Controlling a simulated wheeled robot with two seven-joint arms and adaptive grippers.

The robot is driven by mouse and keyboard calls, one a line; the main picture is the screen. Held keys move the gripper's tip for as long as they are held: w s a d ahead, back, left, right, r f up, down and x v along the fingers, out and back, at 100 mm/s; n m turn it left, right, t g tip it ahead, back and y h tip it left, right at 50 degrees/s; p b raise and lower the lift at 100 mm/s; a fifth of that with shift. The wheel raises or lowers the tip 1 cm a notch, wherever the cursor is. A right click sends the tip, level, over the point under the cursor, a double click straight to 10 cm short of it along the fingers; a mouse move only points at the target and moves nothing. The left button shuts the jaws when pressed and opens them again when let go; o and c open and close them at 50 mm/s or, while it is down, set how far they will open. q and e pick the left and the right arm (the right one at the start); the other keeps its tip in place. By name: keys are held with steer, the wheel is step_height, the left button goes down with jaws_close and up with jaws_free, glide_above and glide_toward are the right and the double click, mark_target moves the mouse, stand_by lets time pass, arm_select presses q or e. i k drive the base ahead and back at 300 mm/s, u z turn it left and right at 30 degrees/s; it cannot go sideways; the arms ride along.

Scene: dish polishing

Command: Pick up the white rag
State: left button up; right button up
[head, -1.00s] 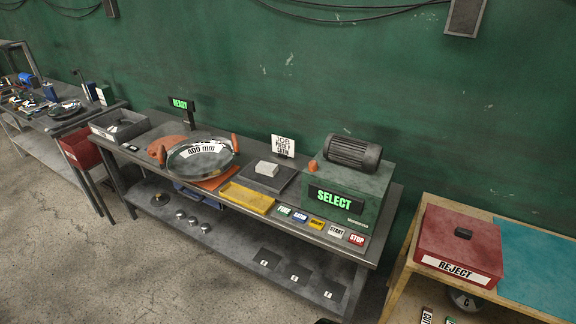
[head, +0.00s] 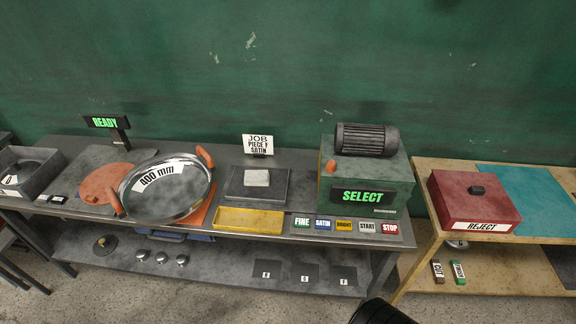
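A small white folded pad (head: 257,178), which looks like the white rag, lies on a dark square plate (head: 272,196) near the middle of the workbench. Nothing touches it from above. A dark rounded part at the bottom edge of the head view appears to be the end of my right arm (head: 380,312). It is far below and to the right of the rag, and its fingers cannot be made out. My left gripper is not in view.
A steel dish marked 400 mm (head: 165,189) with orange handles stands left of the plate. A yellow tray (head: 248,225) lies in front. The green machine (head: 365,185) and labelled buttons are to the right. A red REJECT box (head: 473,203) sits on the wooden table.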

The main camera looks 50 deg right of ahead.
mark_target(252, 178)
steer(key=z, duration=1.05)
steer(key=i, duration=0.95)
steer(key=z, duration=1.15)
